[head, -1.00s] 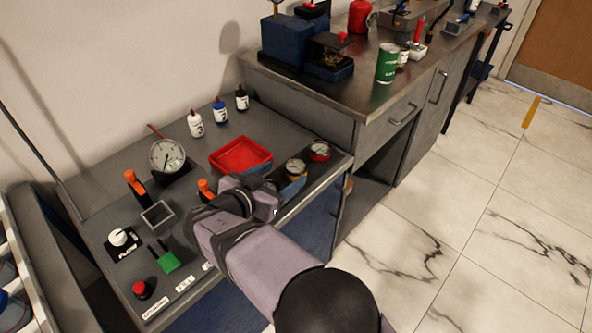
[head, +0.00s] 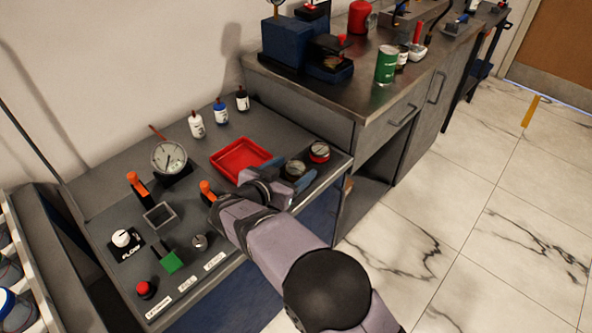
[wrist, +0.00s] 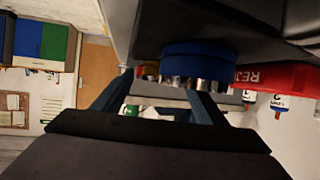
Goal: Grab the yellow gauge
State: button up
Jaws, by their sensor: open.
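The yellow gauge (head: 295,168) sits in the row at the bench's right front edge; its dial face shows, but my gripper hides most of its yellow side. My gripper (head: 286,175) is open, its blue-grey fingers low beside that gauge in the head view. I cannot tell whether they touch it. In the wrist view the open fingers (wrist: 160,98) show with nothing clearly held. A blue-rimmed round part (wrist: 199,62) is close above the right finger there.
The red-topped gauge (head: 319,152) stands just behind, to the right. A red tray (head: 222,166) lies to the left; its lettered wall also shows in the wrist view (wrist: 275,75). An orange-handled part (head: 207,190) stands near my wrist. A higher counter (head: 300,98) rises behind.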

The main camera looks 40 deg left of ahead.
aim_at(293, 172)
jog(key=c, duration=1.2)
jog(key=shift+r, duration=0.1)
notch_tip(293, 172, up, 10)
jog(key=shift+f+b, duration=0.1)
jog(key=shift+b, duration=0.3)
jog(key=shift+w+d, duration=0.1)
